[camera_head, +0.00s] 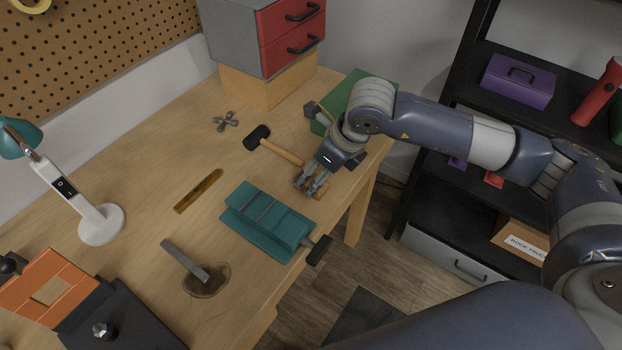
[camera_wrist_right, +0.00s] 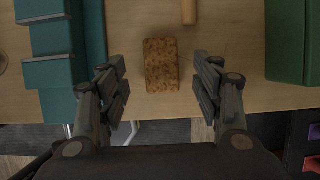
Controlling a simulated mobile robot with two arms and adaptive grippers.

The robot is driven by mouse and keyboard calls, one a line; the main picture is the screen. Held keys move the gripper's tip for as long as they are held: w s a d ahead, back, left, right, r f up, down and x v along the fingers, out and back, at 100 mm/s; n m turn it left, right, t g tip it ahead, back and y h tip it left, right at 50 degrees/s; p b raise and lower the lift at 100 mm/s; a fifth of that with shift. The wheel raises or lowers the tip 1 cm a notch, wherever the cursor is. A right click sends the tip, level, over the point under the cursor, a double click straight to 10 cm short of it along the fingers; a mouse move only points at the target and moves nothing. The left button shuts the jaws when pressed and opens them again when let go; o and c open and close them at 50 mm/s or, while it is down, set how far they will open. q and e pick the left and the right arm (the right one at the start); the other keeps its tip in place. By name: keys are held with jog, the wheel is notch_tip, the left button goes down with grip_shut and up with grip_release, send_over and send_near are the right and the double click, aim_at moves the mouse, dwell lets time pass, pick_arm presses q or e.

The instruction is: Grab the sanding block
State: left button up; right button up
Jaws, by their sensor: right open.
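The sanding block (camera_wrist_right: 161,66) is a small brown, speckled rectangular block lying on the wooden workbench (camera_head: 150,150) near its front edge. In the right wrist view it sits between the two fingers of my right gripper (camera_wrist_right: 162,88), slightly beyond the fingertips, with a gap on each side. My right gripper (camera_head: 314,182) is open and over the block in the head view. There its fingers hide most of the block, and only a bit of brown (camera_head: 321,188) shows. My left gripper is not in view.
A teal vise (camera_head: 262,222) stands close by on the left. A mallet (camera_head: 275,146) lies behind, its handle end near the block. A green box (camera_head: 352,92) stands at the back right. Bare bench lies between the block and vise.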

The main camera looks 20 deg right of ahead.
aim_at(314, 178)
jog(key=p+x, duration=0.1)
jog(key=x, duration=0.2)
jog(key=shift+d+f, duration=0.1)
jog(key=shift+f, duration=0.15)
jog(key=shift+w, duration=0.1)
jog(key=c, duration=1.2)
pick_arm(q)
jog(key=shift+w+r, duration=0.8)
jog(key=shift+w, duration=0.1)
pick_arm(e)
jog(key=shift+o, duration=0.2)
